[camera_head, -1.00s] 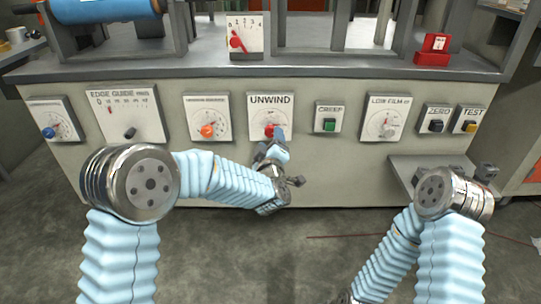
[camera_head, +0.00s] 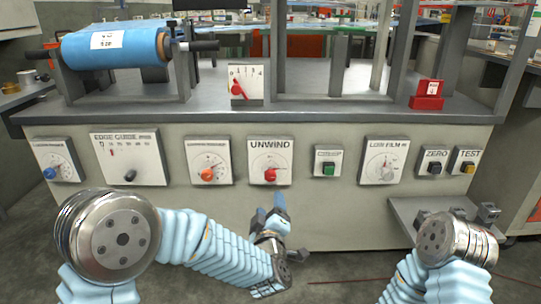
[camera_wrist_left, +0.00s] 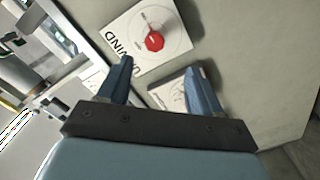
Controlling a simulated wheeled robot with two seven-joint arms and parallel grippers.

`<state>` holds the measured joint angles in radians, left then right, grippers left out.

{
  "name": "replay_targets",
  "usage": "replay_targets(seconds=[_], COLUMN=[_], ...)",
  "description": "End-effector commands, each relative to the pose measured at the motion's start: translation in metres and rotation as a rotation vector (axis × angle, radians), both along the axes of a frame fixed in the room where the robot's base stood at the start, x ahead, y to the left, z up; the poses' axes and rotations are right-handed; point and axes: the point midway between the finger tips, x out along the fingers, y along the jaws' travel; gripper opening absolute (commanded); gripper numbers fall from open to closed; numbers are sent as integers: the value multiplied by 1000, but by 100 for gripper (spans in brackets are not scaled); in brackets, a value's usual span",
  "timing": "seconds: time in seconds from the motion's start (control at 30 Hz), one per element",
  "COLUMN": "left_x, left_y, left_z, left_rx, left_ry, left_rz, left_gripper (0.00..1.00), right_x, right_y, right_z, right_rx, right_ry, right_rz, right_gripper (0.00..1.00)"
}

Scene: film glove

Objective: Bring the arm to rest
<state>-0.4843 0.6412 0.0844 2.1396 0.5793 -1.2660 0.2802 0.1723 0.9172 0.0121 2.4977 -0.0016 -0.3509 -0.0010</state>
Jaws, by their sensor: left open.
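My left gripper (camera_head: 270,214) is open and empty in front of the machine's panel, a little below the UNWIND dial. In the left wrist view its two blue fingers (camera_wrist_left: 160,82) stand apart with nothing between them. The red UNWIND knob (camera_head: 270,175) is clear of the fingers; it also shows in the left wrist view (camera_wrist_left: 154,41). My right arm (camera_head: 450,243) comes in at the lower right. Its gripper is out of the picture.
The grey panel (camera_head: 320,220) carries several dials and buttons. A small shelf (camera_head: 405,211) juts out at the right, near my right arm. A blue film roll (camera_head: 115,45), a gauge (camera_head: 246,84) and a red block (camera_head: 427,98) are on the machine top. Floor below is open.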

Motion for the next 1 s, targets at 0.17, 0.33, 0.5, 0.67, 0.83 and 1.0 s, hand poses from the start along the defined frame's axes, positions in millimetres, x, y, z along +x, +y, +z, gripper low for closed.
replay_targets(seconds=[0.17, 0.33, 0.5, 0.67, 0.83, 1.0], left_x=[-3, -53, -137, -218, -274, -274], left_y=[27, 68, 99, 116, 121, 119], left_z=[-90, -222, -310, -355, -338, -290], left_rx=[125, 264, 318, 308, 288, 290], left_ry=[219, 591, 913, 1146, 1278, 1277], left_rz=[-82, -256, -450, -623, -755, -757], left_gripper=[65, 65, 65, 65, 65, 65], right_x=[0, 0, 0, 0, -1, -2], right_y=[0, 0, 0, 0, 1, 3], right_z=[0, 0, 0, 0, 31, 80], right_rx=[0, 0, 0, 0, 0, 2], right_ry=[0, 0, 0, 0, 2, 1], right_rz=[0, 0, 0, 0, 2, 7], right_gripper=[43, 43, 43, 43, 43, 43])
